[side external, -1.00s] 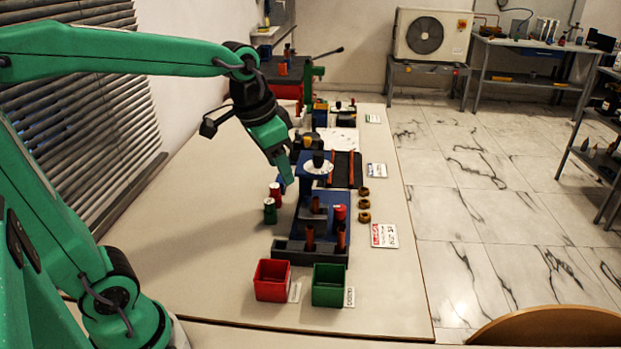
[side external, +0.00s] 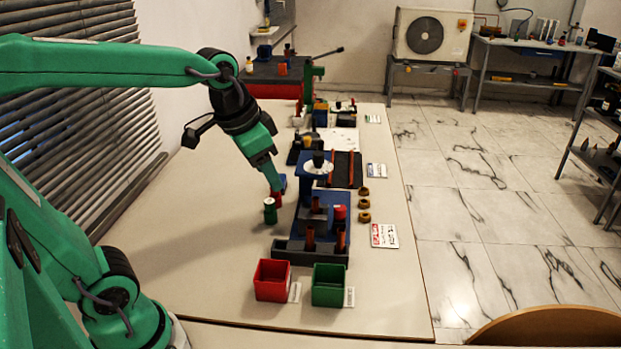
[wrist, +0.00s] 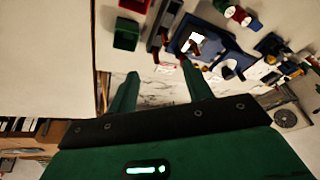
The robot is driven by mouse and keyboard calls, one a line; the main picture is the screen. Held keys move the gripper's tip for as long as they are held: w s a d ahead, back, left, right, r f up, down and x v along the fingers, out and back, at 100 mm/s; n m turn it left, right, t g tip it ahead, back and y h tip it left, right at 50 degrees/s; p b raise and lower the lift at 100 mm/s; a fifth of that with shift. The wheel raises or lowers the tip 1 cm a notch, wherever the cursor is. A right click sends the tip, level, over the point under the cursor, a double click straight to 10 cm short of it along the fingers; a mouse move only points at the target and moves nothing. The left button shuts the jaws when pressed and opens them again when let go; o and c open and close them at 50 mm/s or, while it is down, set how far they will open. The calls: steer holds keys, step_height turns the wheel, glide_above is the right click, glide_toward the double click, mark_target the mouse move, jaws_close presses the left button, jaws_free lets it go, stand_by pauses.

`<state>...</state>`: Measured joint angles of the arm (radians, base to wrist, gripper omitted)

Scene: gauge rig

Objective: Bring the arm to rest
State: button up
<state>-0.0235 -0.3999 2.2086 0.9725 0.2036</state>
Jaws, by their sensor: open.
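My gripper (side external: 274,185) hangs pointing down on the left side of the blue gauge rig (side external: 333,225). In the wrist view its two fingers (wrist: 161,86) are spread apart, with nothing between them. In the wrist view the red cylinder (wrist: 240,16) and the green one (wrist: 253,24) lie clear of the fingers.
A red bin (side external: 272,281) and a green bin (side external: 329,286) stand at the table's near end. Several brass rings (side external: 364,204) lie right of the rig.

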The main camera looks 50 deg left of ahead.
steer(key=s+f+n+t, duration=0.1)
steer(key=s+f+n, duration=0.1)
steer(key=s, duration=0.6)
steer(key=shift+d+f, duration=0.3)
steer(key=shift+d, duration=0.05)
